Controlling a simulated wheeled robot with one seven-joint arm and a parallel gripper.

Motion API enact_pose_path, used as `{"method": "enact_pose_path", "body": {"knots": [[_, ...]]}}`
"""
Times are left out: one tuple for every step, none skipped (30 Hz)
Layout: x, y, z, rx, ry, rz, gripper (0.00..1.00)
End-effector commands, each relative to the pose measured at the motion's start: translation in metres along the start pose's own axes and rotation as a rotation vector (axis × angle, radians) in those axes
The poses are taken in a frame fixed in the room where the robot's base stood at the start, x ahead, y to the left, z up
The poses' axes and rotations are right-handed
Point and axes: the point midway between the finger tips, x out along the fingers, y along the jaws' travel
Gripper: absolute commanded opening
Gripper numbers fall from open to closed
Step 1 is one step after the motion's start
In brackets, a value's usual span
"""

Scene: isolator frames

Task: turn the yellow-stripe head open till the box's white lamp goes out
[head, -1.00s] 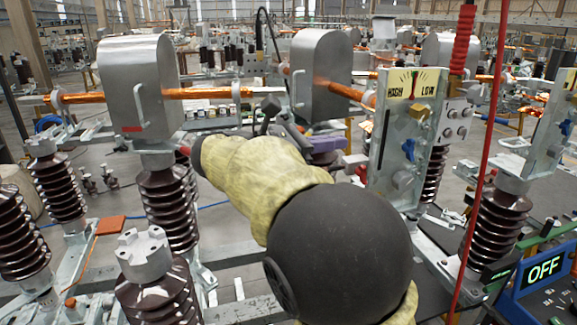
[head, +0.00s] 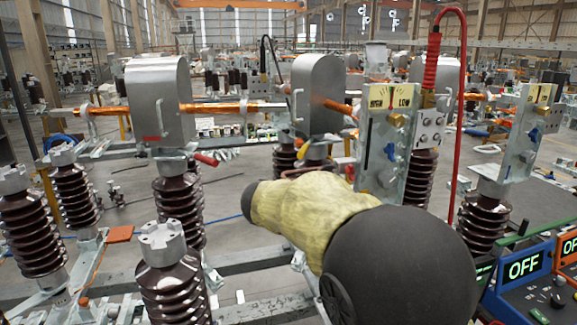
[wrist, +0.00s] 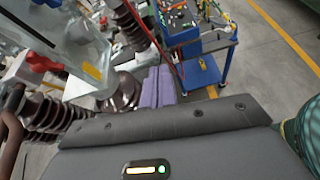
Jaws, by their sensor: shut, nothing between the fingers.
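I cannot make out a yellow stripe on either there. The wrist view shows a yellow stripe (wrist: 92,70) on a pale grey part at upper left. A blue box (head: 523,268) reading OFF stands at the lower right; its white lamp cannot be made out. My arm in its yellowish sleeve points left, in front of the insulators. My gripper's fingers show in neither view; my grey housing fills the lower wrist view.
A plate (head: 390,135) marked HIGH and LOW stands right of the middle head, near a red curved pole (head: 463,110). A bare insulator (head: 172,280) rises at front left. An orange box (head: 569,248) stands beside the blue one. Grey floor shows between the frames.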

Motion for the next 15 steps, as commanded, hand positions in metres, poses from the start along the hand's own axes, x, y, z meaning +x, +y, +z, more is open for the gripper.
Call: {"method": "enact_pose_path", "body": {"knots": [[0.009, -0.006, -0.01, 0.02, 0.039, -0.013, 0.0], [0.014, -0.009, -0.015, 0.034, 0.064, -0.02, 0.0], [0.019, -0.014, -0.023, 0.054, 0.098, -0.028, 0.0], [0.023, -0.017, -0.029, 0.07, 0.123, -0.035, 0.0], [0.027, -0.021, -0.035, 0.087, 0.148, -0.044, 0.0], [0.032, -0.026, -0.043, 0.112, 0.183, -0.056, 0.0], [0.036, -0.029, -0.049, 0.13, 0.208, -0.065, 0.0], [0.039, -0.034, -0.055, 0.152, 0.235, -0.076, 0.0], [0.044, -0.039, -0.064, 0.18, 0.271, -0.092, 0.0], [0.047, -0.044, -0.071, 0.205, 0.3, -0.104, 0.0], [0.05, -0.049, -0.077, 0.231, 0.328, -0.118, 0.0], [0.054, -0.056, -0.087, 0.269, 0.368, -0.14, 0.0], [0.057, -0.061, -0.094, 0.3, 0.398, -0.158, 0.0], [0.059, -0.067, -0.102, 0.334, 0.431, -0.179, 0.0], [0.062, -0.075, -0.113, 0.386, 0.476, -0.208, 0.0]]}}
